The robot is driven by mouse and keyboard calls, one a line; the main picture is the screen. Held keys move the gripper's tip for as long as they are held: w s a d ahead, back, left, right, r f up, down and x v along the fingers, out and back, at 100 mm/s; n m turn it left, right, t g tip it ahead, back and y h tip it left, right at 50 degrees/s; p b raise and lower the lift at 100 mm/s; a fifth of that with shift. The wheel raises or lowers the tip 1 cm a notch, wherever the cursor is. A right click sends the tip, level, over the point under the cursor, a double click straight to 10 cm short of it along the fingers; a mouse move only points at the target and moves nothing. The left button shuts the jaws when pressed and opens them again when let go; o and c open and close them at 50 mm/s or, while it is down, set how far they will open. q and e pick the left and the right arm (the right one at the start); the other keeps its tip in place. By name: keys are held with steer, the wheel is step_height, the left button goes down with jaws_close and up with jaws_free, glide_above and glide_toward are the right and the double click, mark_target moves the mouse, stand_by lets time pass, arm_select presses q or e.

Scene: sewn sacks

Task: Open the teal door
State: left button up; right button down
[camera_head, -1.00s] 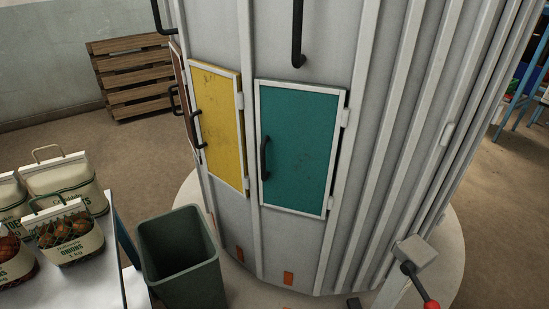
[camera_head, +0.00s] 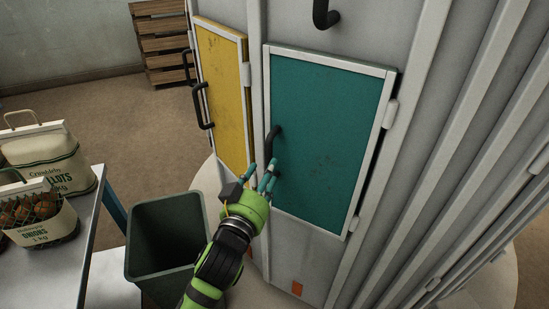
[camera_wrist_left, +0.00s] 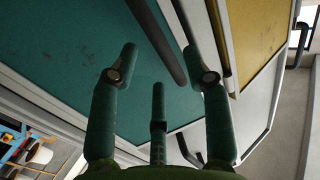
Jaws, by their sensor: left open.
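The teal door (camera_head: 325,130) has a white frame, hinges on its right side and looks closed in the grey metal wall. Its black bar handle (camera_head: 272,143) is at the left edge. My left gripper (camera_head: 260,172) is open in front of the handle's lower end, fingers pointing up toward the door, and hides part of the handle. In the left wrist view the open fingers (camera_wrist_left: 160,62) face the teal door (camera_wrist_left: 65,55), with the dark handle (camera_wrist_left: 157,40) running between the two outer fingers. I cannot tell if they touch it. My right gripper is not in view.
A yellow door (camera_head: 224,100) with its own black handle is just left of the teal one. A dark green bin (camera_head: 165,240) stands close to my left arm. A table (camera_head: 55,270) with sacks (camera_head: 45,160) is at the left. A wooden pallet (camera_head: 162,45) leans at the back.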

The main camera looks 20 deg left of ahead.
arm_select(q)
steer(key=w, duration=0.5)
steer(key=shift+d, duration=0.15)
jaws_close()
steer(key=shift+s, duration=0.1)
